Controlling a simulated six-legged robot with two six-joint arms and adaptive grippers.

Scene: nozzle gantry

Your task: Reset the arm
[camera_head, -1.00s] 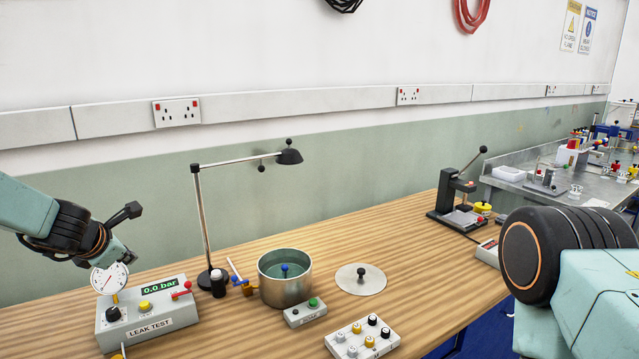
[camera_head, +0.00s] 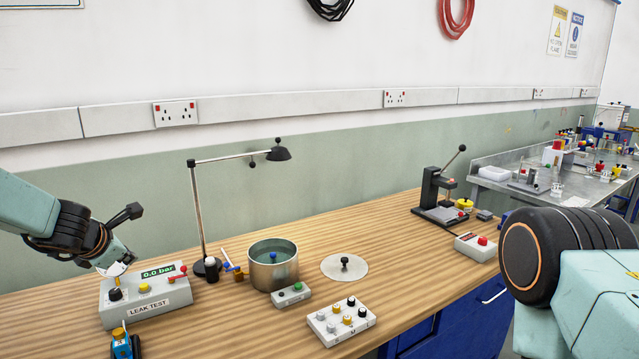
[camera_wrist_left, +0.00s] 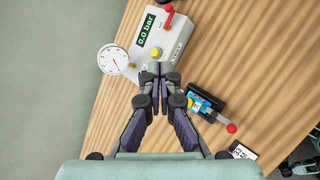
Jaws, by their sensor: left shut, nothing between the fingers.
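My left gripper (camera_head: 122,264) comes in from the left above the leak test box (camera_head: 150,302). In the left wrist view its fingers (camera_wrist_left: 156,70) are shut together with nothing between them. The tips lie in the picture beside the box (camera_wrist_left: 160,32), which has a 0.0 bar display, a yellow button and a red lever. A round white gauge (camera_wrist_left: 113,60) stands at its left; it is mostly hidden in the head view. My right gripper is not in view; only part of my right arm shows at the right.
A blue and black device (camera_wrist_left: 205,103) with a red knob lies right of the fingers. On the bench stand a lamp (camera_head: 200,215), a metal pot (camera_head: 272,276), a white lid (camera_head: 345,268), a knob box (camera_head: 341,322) and a lever press (camera_head: 440,195).

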